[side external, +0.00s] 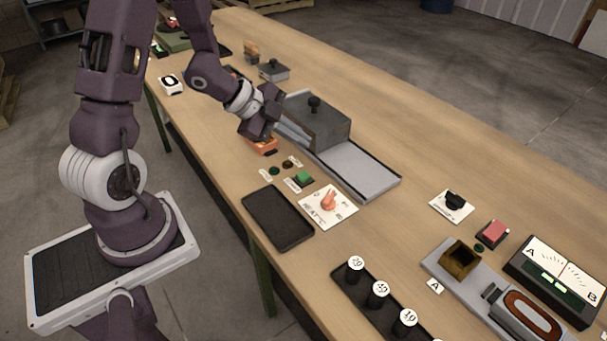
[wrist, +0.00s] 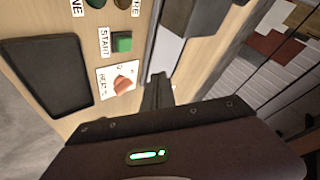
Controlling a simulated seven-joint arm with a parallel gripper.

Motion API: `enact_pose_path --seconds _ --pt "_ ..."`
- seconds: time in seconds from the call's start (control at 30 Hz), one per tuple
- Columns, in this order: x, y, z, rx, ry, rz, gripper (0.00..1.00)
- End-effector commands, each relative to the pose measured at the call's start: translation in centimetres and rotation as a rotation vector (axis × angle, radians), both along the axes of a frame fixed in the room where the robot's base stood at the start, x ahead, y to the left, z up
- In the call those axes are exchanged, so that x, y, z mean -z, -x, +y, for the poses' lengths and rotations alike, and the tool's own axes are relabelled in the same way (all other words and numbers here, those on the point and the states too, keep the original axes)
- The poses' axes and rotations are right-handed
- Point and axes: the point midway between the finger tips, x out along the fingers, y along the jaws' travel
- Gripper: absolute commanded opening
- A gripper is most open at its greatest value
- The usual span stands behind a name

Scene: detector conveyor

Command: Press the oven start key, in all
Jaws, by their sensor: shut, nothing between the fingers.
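The oven start key is a green square button (side external: 304,178) beside a START label, near the front of the oven; it also shows in the wrist view (wrist: 122,42). The grey oven (side external: 316,125) has a dark knob on its lid and a light track (side external: 358,172) coming out of it. My gripper (side external: 262,128) is at the oven's near left side, apart from the green key. In the wrist view its fingers (wrist: 157,88) are shut with nothing between them. Their exact height above the table cannot be told.
An orange HEAT knob (side external: 329,201) on a white card sits beside the key. Two dark round lamps (side external: 276,170) are on its other side. A black tray (side external: 277,217) lies nearby. An orange block (side external: 264,147) is just below my gripper. Weights (side external: 377,293) and a meter (side external: 556,278) stand farther right.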

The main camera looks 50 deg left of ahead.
Motion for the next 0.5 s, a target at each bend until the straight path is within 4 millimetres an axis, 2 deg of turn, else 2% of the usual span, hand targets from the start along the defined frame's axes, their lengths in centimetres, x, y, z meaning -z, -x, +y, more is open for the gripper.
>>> enact_pose_path --seconds 0.3,0.5 --pt "4.8 0.1 0.0 -0.001 -0.001 0.004 0.00" --pt "6.5 0.0 0.0 -0.002 -0.002 0.001 0.00"
